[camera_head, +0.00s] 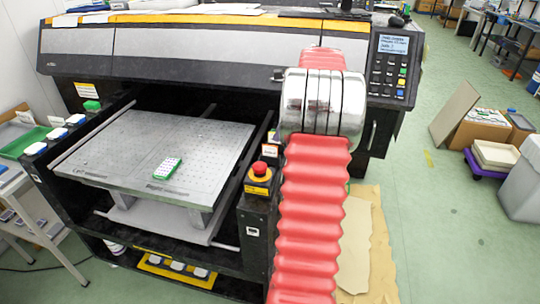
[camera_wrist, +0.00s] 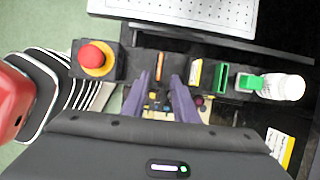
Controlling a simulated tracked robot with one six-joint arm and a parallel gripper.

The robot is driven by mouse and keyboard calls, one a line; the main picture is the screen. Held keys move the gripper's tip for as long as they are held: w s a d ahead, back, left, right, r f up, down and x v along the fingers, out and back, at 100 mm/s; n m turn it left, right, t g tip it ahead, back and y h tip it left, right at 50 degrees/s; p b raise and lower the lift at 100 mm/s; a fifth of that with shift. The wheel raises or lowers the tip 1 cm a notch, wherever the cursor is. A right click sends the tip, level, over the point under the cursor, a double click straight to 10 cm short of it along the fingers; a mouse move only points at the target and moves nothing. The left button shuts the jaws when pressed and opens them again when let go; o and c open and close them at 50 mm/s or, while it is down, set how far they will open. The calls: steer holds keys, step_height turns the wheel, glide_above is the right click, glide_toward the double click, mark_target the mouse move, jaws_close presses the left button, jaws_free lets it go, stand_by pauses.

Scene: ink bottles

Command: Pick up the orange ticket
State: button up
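A thin orange strip, which looks like the orange ticket (camera_wrist: 159,66), stands edge-on in the black ledge in the wrist view. My gripper (camera_wrist: 158,80) has its two purple fingers apart, with nothing seen held between them. The strip lies just ahead of the fingertips, roughly centred in the gap; I cannot tell how far below it is. In the head view my red sleeved arm with its silver bands hides the gripper, and I cannot make out the ticket there.
A red stop button (camera_wrist: 96,56) stands left of the ticket. A yellow-and-white label piece (camera_wrist: 195,74), a green holder (camera_wrist: 220,78) and a white bottle (camera_wrist: 285,87) are to the right. The printer's perforated metal plate (camera_head: 200,135) bears a green-and-white block (camera_head: 168,168).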

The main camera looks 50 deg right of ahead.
mark_target(270, 146)
steer(key=shift+x, duration=1.5)
steer(key=shift+x, duration=2.6)
steer(key=shift+w+a, duration=0.1)
steer(key=shift+w, duration=0.05)
jaws_close()
